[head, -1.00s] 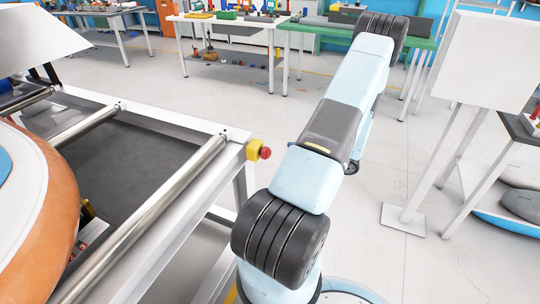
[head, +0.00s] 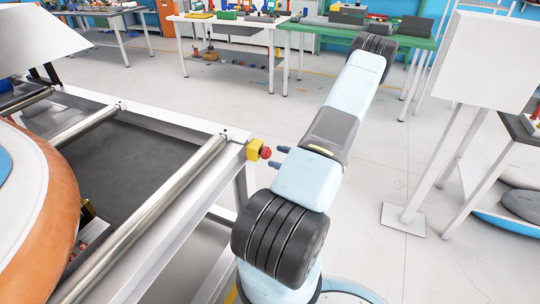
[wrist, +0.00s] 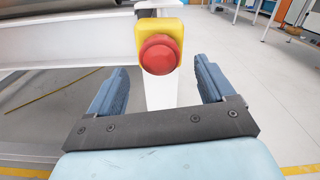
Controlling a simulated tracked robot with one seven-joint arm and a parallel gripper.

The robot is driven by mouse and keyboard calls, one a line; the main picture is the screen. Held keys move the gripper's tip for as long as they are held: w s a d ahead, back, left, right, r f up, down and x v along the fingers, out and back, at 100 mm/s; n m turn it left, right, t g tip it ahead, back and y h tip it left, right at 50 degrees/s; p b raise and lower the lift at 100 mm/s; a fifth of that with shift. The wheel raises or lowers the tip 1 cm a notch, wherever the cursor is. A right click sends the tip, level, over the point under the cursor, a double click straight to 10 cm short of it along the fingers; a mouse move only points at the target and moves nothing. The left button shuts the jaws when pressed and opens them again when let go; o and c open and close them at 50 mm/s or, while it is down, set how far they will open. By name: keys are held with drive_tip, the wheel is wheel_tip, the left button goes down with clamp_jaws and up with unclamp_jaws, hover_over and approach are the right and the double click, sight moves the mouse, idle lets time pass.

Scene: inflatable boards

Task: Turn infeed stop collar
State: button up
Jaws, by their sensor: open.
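The stop collar is a red round knob (head: 266,153) on a yellow box (head: 254,149) at the corner of the roller frame. In the wrist view the red knob (wrist: 159,54) faces the camera, with the yellow box (wrist: 176,26) behind it on a white post. My gripper (head: 280,157) is open, its two blue-grey fingertips pointing at the knob from the right. In the wrist view my gripper (wrist: 162,80) has one finger on each side, with the knob centred beyond them. The fingers look clear of the knob; the exact gap is hard to tell.
The roller frame (head: 180,125) with metal rollers (head: 150,215) fills the left, carrying an orange-edged board (head: 62,195). A white panel on a stand (head: 488,60) is at right. Workbenches (head: 230,22) stand at the back. Floor between is clear.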

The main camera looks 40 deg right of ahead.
sight(270, 154)
drive_tip(key=shift+x, duration=2.05)
drive_tip(key=c, duration=1.1)
drive_tip(key=shift+o, duration=0.2)
drive_tip(key=shift+m, duration=3)
